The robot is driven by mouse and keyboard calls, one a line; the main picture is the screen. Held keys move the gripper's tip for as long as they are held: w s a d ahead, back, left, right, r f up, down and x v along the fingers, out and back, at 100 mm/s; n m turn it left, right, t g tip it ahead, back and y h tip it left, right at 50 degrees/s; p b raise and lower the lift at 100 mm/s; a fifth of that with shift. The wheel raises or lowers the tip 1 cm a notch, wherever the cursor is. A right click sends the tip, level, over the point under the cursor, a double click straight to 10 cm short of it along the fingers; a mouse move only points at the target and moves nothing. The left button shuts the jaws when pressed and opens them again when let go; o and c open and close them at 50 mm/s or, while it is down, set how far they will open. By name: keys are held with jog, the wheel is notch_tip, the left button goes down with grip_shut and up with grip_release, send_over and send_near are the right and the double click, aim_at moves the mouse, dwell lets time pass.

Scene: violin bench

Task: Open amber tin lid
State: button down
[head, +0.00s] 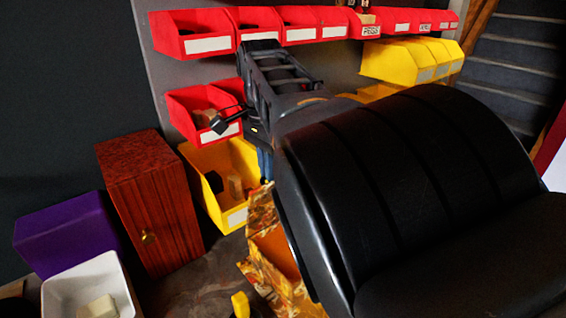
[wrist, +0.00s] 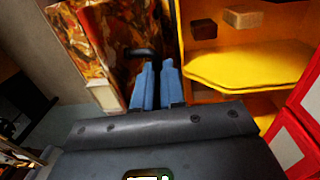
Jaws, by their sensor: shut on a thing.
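The amber tin (head: 262,282) has a mottled brown-and-orange pattern and stands low in the middle of the head view, partly hidden by my arm. Its plain orange inside shows, and the patterned lid seems to stand up at its back. In the wrist view the patterned lid (wrist: 88,38) fills the upper left, with a dark handle (wrist: 140,52) near its right edge. My gripper (wrist: 157,72) has blue fingers, close together at the lid's handle and shut on it. The exact contact is hard to see. The blue fingers also show partly in the head view (head: 265,165).
A yellow bin (head: 212,158) with small blocks is close behind the tin, and red bins (head: 190,97) hang above. A wooden cabinet (head: 150,205), a purple box (head: 66,236) and a white bowl (head: 62,292) with a pale block stand left. My arm hides the right side.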

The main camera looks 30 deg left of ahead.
jog(key=shift+s+f, duration=0.2)
jog(key=shift+f, duration=0.35)
jog(key=c, duration=1.5)
grip_release()
jog(key=o, duration=0.3)
jog(key=shift+w+r, duration=0.15)
jog(key=shift+r, duration=0.05)
jog(key=shift+r, duration=0.2)
